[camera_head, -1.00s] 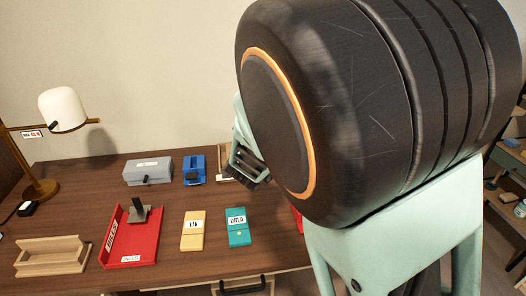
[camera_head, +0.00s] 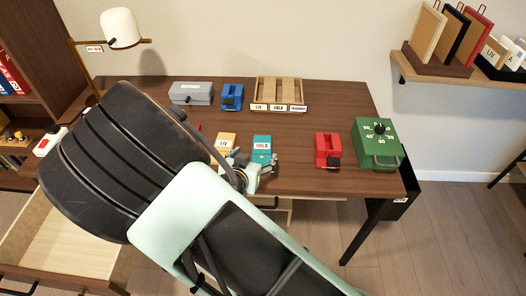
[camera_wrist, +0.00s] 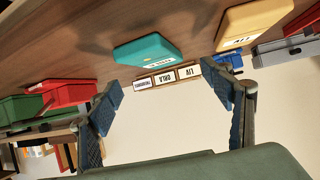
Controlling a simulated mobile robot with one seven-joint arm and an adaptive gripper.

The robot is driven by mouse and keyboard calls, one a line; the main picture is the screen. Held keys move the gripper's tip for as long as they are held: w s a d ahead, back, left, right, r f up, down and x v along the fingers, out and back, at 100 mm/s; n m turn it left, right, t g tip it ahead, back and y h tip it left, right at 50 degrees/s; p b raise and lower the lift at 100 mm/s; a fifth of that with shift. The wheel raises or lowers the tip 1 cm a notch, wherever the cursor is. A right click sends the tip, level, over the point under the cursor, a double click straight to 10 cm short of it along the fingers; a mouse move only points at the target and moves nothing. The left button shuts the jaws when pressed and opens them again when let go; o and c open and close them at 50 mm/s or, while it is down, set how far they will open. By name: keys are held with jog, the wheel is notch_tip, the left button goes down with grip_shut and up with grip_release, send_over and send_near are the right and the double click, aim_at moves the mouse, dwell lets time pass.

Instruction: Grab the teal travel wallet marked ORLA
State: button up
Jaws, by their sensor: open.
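The teal travel wallet marked ORLA (camera_head: 262,142) lies flat on the wooden desk (camera_head: 300,180), right of the yellow wallet marked LIV (camera_head: 226,140). In the head view my gripper (camera_head: 246,170) is at the near side of the teal wallet. In the wrist view, which is upside down, the teal wallet (camera_wrist: 148,50) shows beyond the gap between the fingertips of my open, empty gripper (camera_wrist: 163,88). The wallet is apart from both fingers. The yellow wallet (camera_wrist: 252,22) is off to the right there.
A red device (camera_head: 327,149) and a green box with a dial (camera_head: 376,150) stand to the right. A labelled wooden tray (camera_head: 279,92), a blue device (camera_head: 232,97) and a grey box (camera_head: 190,93) stand behind. An open drawer (camera_head: 75,245) is at lower left.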

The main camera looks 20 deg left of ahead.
aim_at(262, 149)
jog(key=x, duration=0.6)
jog(key=shift+w+d+f+b, duration=0.2)
jog(key=shift+d+f+b, duration=0.05)
jog(key=shift+b, duration=0.15)
jog(key=shift+c, duration=0.2)
jog(key=c, duration=1.4)
jog(key=shift+r, duration=0.1)
